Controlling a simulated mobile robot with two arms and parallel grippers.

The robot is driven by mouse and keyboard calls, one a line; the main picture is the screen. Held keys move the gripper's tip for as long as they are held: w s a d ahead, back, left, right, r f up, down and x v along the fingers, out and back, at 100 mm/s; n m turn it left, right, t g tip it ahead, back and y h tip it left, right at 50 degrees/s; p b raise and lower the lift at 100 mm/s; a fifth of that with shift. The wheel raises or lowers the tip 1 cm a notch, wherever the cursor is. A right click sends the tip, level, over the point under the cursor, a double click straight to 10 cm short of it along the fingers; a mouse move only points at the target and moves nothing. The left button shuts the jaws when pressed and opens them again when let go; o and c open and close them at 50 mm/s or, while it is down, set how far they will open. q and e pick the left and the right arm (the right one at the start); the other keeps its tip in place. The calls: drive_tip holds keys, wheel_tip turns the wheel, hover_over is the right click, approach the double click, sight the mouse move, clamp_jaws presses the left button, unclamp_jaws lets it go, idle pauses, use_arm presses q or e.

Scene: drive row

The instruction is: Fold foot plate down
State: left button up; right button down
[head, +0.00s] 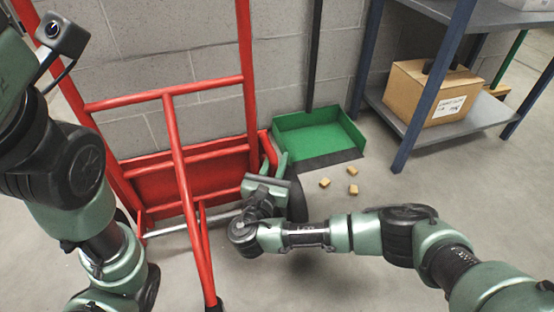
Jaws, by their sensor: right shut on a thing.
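A red hand truck (177,146) stands against the block wall at the left in the head view. Its red foot plate (190,177) is folded up, close to upright against the frame. My right gripper (274,160) is at the plate's right edge and is shut on it; the fingers partly hide that edge. My left arm comes down at the left of the view, and its gripper is out of the picture.
A green dustpan (318,137) with a dark handle stands by the wall. Several small tan blocks (353,189) lie on the floor. A shelf (470,114) at the right holds a cardboard box (420,98). The floor at the front centre is clear beneath my right arm.

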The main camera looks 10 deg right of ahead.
idle(0.8)
drive_tip(key=w+p, duration=0.1)
drive_tip(key=p, duration=0.1)
drive_tip(key=w+g+p, duration=0.1)
drive_tip(key=p, duration=0.1)
drive_tip(key=shift+w+a+r+n, duration=0.25)
drive_tip(key=shift+w+r+n, duration=0.05)
drive_tip(key=shift+w+n, duration=0.1)
